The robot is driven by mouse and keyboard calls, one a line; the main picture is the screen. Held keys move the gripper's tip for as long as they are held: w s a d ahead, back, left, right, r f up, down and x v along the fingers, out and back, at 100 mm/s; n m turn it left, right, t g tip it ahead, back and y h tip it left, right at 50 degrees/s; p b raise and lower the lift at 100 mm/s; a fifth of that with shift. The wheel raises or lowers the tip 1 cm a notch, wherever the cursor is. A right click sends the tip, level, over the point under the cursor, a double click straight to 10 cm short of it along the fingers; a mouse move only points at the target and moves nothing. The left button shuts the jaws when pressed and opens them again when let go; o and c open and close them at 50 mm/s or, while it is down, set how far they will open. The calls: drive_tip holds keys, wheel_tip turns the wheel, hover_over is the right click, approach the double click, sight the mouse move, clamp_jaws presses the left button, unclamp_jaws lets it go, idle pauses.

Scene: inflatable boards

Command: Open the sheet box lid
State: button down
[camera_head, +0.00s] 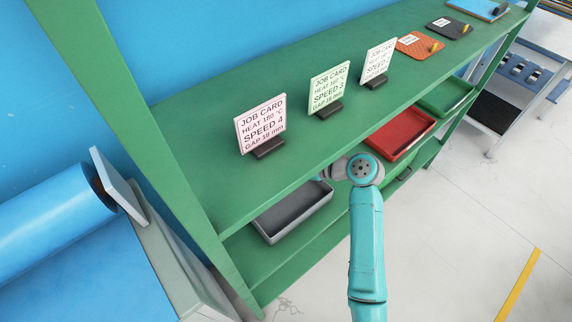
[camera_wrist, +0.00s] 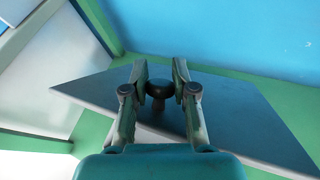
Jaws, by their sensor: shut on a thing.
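In the wrist view, my gripper (camera_wrist: 158,72) is closed on a dark round knob (camera_wrist: 159,89), with one finger on each side. The knob stands on a flat dark grey lid (camera_wrist: 225,98), which shows a pale edge at the lower right. The box under the lid is hidden, and I cannot tell whether the lid is raised from it. In the head view, my arm reaches under the upper shelf, and my gripper and the lid are hidden there.
The green rack (camera_head: 215,185) has an upper shelf over the work space. Below are a grey tray (camera_head: 268,237), a red tray (camera_head: 420,134) and a green tray (camera_head: 463,92). Job cards (camera_head: 262,120) stand on top.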

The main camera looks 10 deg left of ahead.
drive_tip(key=shift+w, duration=0.15)
drive_tip(key=c, duration=0.9)
unclamp_jaws()
drive_tip(key=shift+c, duration=0.2)
drive_tip(key=shift+d+r, duration=0.15)
drive_tip(key=shift+d, duration=0.25)
drive_tip(key=s+d, duration=0.3)
drive_tip(key=d, duration=1)
drive_tip(key=shift+s+d+r, duration=0.25)
drive_tip(key=shift+s+r, duration=0.05)
drive_tip(key=shift+r, duration=0.05)
